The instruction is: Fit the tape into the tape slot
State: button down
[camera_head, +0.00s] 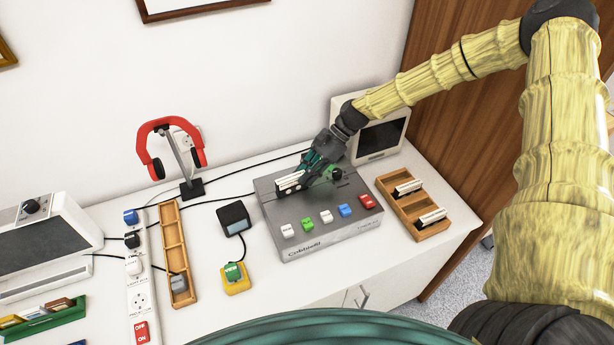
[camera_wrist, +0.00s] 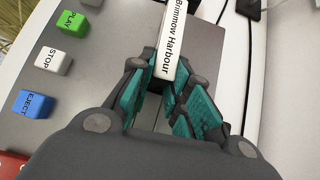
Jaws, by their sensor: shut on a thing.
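My gripper (camera_head: 306,178) is over the back left part of the grey tape player (camera_head: 312,252). It is shut on a white-edged tape (camera_head: 289,181). In the wrist view the tape (camera_wrist: 170,45) stands between the teal finger pads (camera_wrist: 165,100) with its label "Brimmow Harbour" facing up. The tape is over or at the player's top behind the buttons; I cannot tell whether it touches or sits in the slot. The slot itself is hidden by the tape and gripper.
A wooden rack (camera_head: 414,208) with two tapes stands right of the player. A small monitor (camera_head: 381,139) is behind my gripper. Coloured buttons (camera_head: 326,216) line the player's front. A headphone stand (camera_head: 190,186), a black box (camera_head: 234,218) and a power strip (camera_head: 140,283) are to the left.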

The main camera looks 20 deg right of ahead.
jog(key=shift+s+d+f, duration=0.1)
jog(key=shift+s+f, duration=0.15)
jog(key=shift+f, duration=0.2)
jog(key=c, duration=1.5)
grip_release()
jog(key=shift+o, duration=0.9)
jog(key=shift+w, duration=0.3)
jog(key=shift+r, duration=0.15)
jog(key=shift+r, duration=0.15)
jog(key=shift+w+d+r, duration=0.15)
jog(key=shift+d+r, duration=0.2)
jog(key=shift+d, duration=0.05)
jog(key=b+v, duration=0.2)
jog(key=v, duration=0.9)
